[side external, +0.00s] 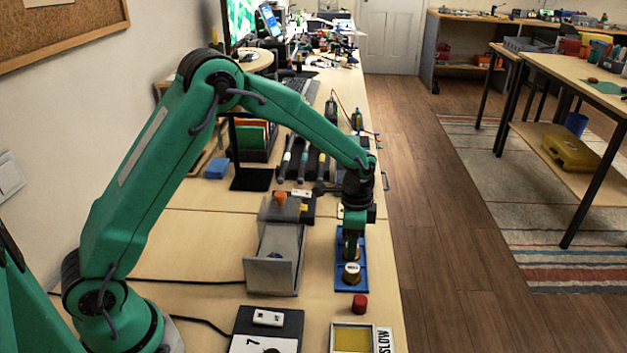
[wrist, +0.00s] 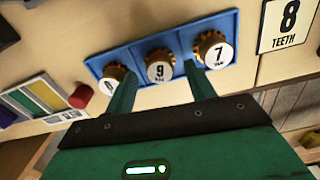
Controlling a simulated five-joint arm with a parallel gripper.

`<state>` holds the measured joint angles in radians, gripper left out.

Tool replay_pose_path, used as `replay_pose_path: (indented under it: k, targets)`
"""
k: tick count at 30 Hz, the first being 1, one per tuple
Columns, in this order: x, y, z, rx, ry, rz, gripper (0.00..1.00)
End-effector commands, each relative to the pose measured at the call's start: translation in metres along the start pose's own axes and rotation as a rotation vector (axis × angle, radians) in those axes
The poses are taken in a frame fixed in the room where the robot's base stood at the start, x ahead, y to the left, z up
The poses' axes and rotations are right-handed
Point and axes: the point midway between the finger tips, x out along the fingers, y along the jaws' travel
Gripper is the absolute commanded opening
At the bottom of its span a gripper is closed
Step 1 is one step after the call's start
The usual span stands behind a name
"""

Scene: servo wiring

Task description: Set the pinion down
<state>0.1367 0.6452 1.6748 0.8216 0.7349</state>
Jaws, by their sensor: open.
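A blue tray (wrist: 135,49) holds three brass-coloured pinions with white number caps in a row. The middle pinion (wrist: 160,68) reads 9, the right pinion (wrist: 214,50) reads 7. The left pinion (wrist: 112,80) has a cap I cannot read surely. My gripper (wrist: 159,72) is open, with one green finger on each side of the 9 pinion; I cannot tell whether they touch it. In the side view my gripper (side external: 352,236) points down over the blue tray (side external: 362,282), hiding part of it; one pinion (side external: 351,272) shows in front.
A card reading 8 TEETH (wrist: 288,22) lies beside the tray. A red cylinder (side external: 359,303) stands close to the tray's near end. A grey open box (side external: 273,262) is to the left. A yellow-floored tray (side external: 352,338) lies nearer, beside a SLOW label (side external: 384,340).

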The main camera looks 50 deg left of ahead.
Motion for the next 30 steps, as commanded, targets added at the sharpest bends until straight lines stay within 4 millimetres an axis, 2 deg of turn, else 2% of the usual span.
replay_pose_path:
  k: [8,21,30]
  targets:
    - [-0.032,-0.001,-0.001,0.000,0.003,-0.002,0.55]
    - [-0.099,0.000,0.000,0.000,0.002,-0.002,0.55]
    - [-0.117,0.000,0.000,0.000,0.001,-0.001,0.55]
